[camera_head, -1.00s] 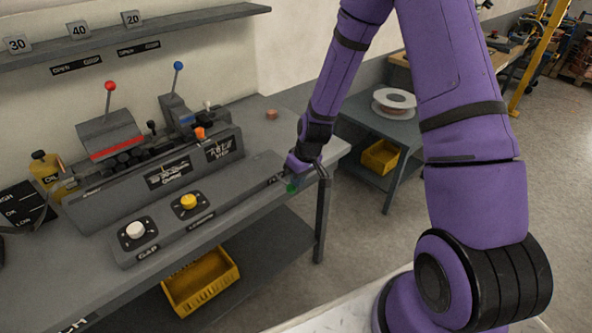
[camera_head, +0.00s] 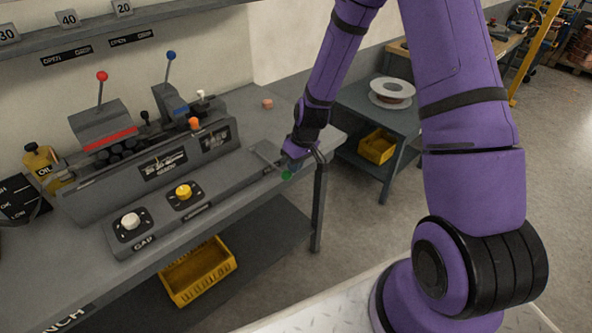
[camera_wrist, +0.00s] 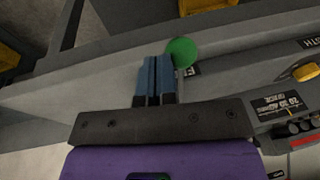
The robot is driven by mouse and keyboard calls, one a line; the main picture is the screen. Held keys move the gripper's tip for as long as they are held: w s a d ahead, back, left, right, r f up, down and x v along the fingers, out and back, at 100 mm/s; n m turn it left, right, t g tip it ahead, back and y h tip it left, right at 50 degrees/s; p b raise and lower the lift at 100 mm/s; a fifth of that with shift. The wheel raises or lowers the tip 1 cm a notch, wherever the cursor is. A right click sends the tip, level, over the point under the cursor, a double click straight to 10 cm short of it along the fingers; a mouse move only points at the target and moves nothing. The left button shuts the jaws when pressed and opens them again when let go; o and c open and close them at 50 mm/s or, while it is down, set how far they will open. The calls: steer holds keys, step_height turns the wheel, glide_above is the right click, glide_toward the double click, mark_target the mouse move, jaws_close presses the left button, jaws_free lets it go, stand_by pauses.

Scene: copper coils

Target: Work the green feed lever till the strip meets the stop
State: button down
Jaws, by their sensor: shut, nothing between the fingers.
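The green ball knob (camera_head: 287,175) of the feed lever is at the right end of the grey control panel, near the bench's right edge. In the wrist view the green knob (camera_wrist: 182,52) is just right of my fingertips, at about the same height in the picture. My gripper (camera_head: 290,161) is low beside the knob, its blue fingers (camera_wrist: 154,64) pressed together with nothing between them. Whether a finger touches the knob or lever I cannot tell. The lever's arm is largely hidden by my gripper. I cannot make out the strip or the stop.
The machine (camera_head: 165,160) behind the panel carries a red-knob lever (camera_head: 102,77) and a blue-knob lever (camera_head: 171,56). The panel has a white dial (camera_head: 130,221) and a yellow dial (camera_head: 184,191).

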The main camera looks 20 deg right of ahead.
steer(key=s+d+r, duration=0.4)
steer(key=r, duration=0.5)
steer(key=shift+s+r, duration=0.25)
steer(key=shift+r, duration=0.05)
stand_by(0.6)
steer(key=s+r+m+t+h, duration=0.1)
steer(key=s+r, duration=0.3)
steer(key=r, duration=0.5)
steer(key=s+r+t+h, duration=0.1)
steer(key=s+r, duration=0.4)
steer(key=r, duration=0.5)
steer(key=s+r+m+t, duration=0.1)
steer(key=s+r+m, duration=0.1)
steer(key=s+r, duration=0.8)
steer(key=s, duration=0.4)
steer(key=shift+s+m+t, duration=0.35)
steer(key=shift+m+t, duration=0.05)
steer(key=shift+w, duration=0.1)
